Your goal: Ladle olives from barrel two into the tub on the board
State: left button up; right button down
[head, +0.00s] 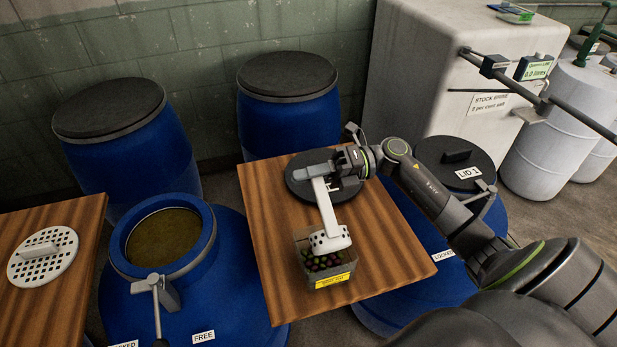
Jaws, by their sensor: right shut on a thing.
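My right gripper (340,164) reaches in from the right over the board and is shut on the handle of a white perforated ladle (328,238). The ladle's head is over the clear tub (330,277) and hides part of its opening. Dark olives show inside the tub below the ladle; I cannot tell whether any are in the ladle. The tub has a yellow label and stands on the wooden board (270,240). An open blue barrel (220,270) left of the board holds brownish-green liquid (163,238); its number is not visible. My left gripper is not in view.
A dark round lid (300,190) lies on the board under the gripper. A barrel with "LID 1" (467,173) is closed at right. A perforated white disc (42,256) lies on a left-hand board. Closed barrels (288,115) and a white tank (430,70) stand behind.

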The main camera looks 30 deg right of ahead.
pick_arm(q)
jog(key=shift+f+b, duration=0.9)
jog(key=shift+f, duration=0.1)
pick_arm(e)
jog(key=shift+w+d+f+m, duration=0.15)
jog(key=shift+w+f+m, duration=0.45)
jog(key=shift+f+m, duration=0.15)
jog(key=shift+w+d+f+m, duration=0.15)
jog(key=shift+w+f+m, duration=0.4)
jog(key=shift+f+m, duration=0.15)
